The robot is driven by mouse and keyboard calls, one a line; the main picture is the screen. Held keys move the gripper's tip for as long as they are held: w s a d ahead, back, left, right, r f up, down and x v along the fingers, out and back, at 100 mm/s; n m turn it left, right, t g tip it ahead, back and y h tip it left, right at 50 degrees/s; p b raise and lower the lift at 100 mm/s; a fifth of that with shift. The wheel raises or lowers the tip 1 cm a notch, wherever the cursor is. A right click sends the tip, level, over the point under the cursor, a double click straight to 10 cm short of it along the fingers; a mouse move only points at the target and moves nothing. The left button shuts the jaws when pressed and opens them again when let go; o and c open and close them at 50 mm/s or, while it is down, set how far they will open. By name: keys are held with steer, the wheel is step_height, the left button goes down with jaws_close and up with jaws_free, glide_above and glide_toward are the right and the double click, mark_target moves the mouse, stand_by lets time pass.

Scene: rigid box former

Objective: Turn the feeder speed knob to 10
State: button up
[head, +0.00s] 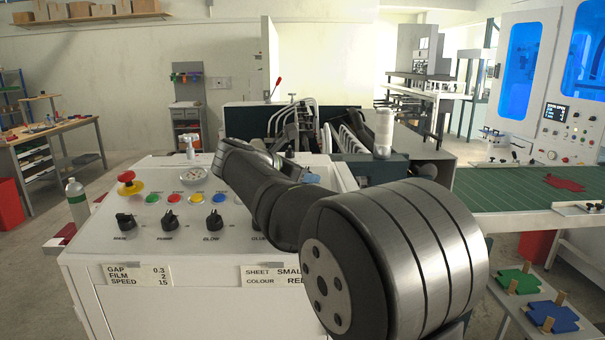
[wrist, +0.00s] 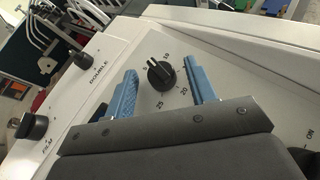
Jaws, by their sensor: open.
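The feeder speed knob (wrist: 160,75) is a black round knob with a ridged grip on a white panel in the wrist view. Small printed numbers ring it, with 20 and 25 readable on its near side; its pale mark points toward the upper left, but the exact number is too small to tell. My gripper (wrist: 161,65) is open, with one blue finger on each side of the knob and a visible gap to both.
In the wrist view, a film knob (wrist: 34,127) and a knob marked double (wrist: 82,60) sit to the left. In the head view, the white console (head: 180,262) carries several black knobs, coloured buttons and a red mushroom button (head: 127,178). A card (head: 137,275) reads speed 15.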

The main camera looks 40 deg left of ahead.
steer(key=shift+w+f, duration=0.1)
steer(key=shift+w, duration=0.15)
steer(key=c, duration=1)
steer(key=shift+o, duration=0.2)
stand_by(0.3)
steer(key=o, duration=1)
steer(key=shift+c, duration=0.2)
steer(key=shift+s, duration=0.1)
